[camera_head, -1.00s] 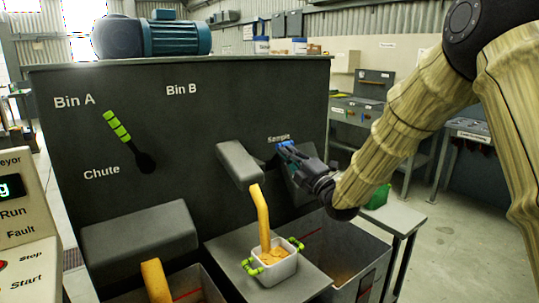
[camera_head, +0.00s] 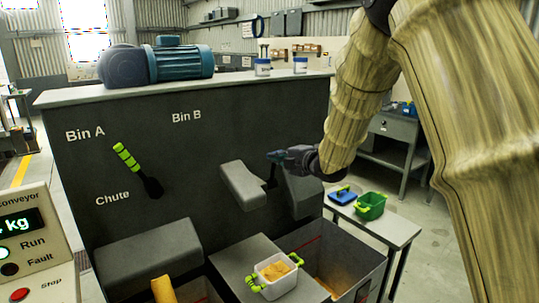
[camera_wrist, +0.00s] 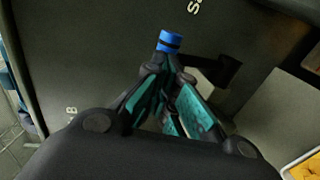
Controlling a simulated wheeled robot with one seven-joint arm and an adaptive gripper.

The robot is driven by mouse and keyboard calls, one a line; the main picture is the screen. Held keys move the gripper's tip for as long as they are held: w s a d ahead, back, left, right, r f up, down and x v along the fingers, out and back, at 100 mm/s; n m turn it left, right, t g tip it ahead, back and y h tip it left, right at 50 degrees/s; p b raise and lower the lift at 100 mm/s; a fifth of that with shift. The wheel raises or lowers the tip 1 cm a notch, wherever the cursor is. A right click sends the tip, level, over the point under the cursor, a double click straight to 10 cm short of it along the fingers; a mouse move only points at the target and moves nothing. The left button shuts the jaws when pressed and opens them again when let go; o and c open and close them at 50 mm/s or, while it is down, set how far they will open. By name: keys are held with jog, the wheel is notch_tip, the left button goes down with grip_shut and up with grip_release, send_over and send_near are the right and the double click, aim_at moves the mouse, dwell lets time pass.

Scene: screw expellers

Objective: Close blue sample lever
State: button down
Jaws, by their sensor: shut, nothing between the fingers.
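The blue-tipped sample lever (camera_wrist: 169,41) shows in the wrist view just beyond my fingertips, with a dark arm to the right. In the head view my gripper (camera_head: 277,156) is in front of the machine face, over the lever, and hides most of it. My gripper (camera_wrist: 172,72) is shut and empty, its fingertips close to the blue handle; I cannot tell whether they touch it. The grey sample spout (camera_head: 242,185) is left of my gripper, with no yellow stream below it. A white container (camera_head: 282,284) below holds yellow material.
A lever with a green handle (camera_head: 127,157) is on the left of the machine face. Yellow material falls from the lower-left chute (camera_head: 150,245). A grey bin (camera_head: 350,258) stands at the lower right. A side table (camera_head: 385,226) bears a green tub (camera_head: 370,206) and a blue one (camera_head: 341,195).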

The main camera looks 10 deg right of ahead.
jog(key=shift+w+r, duration=0.1)
dwell(0.5)
jog(key=b+v, duration=0.1)
jog(key=v, duration=1.3)
jog(key=shift+f, duration=0.2)
